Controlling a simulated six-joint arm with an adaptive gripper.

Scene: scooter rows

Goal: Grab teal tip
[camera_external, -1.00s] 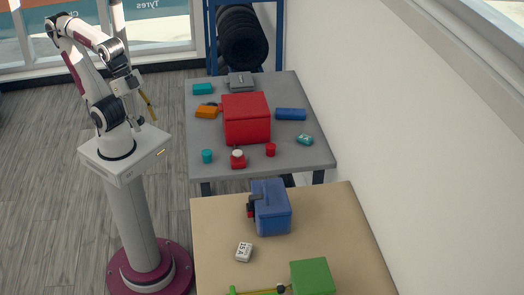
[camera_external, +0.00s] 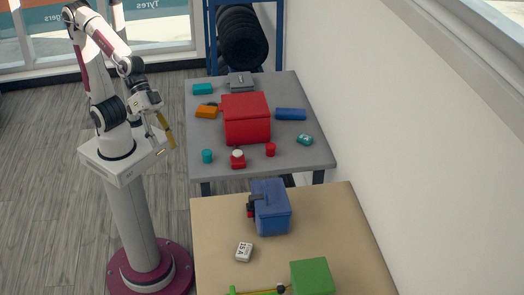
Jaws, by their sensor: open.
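Three teal things lie on the grey table (camera_external: 220,165). A small teal cylinder (camera_external: 207,156) stands near its front left corner. A flat teal block (camera_external: 202,89) lies at the back left. A small teal piece with a pale mark (camera_external: 305,139) lies at the right edge. I cannot tell which of them is the tip. My gripper (camera_external: 167,150) is open and empty, pointing down to the left of the grey table. It is apart from the teal cylinder, which is the closest of the three.
A large red box (camera_external: 246,120) fills the table's middle. An orange block (camera_external: 206,112), a blue block (camera_external: 291,114), a grey case (camera_external: 241,80), a red button-like piece (camera_external: 238,160) and a red cylinder (camera_external: 270,150) surround it. A tan table (camera_external: 215,220) stands in front.

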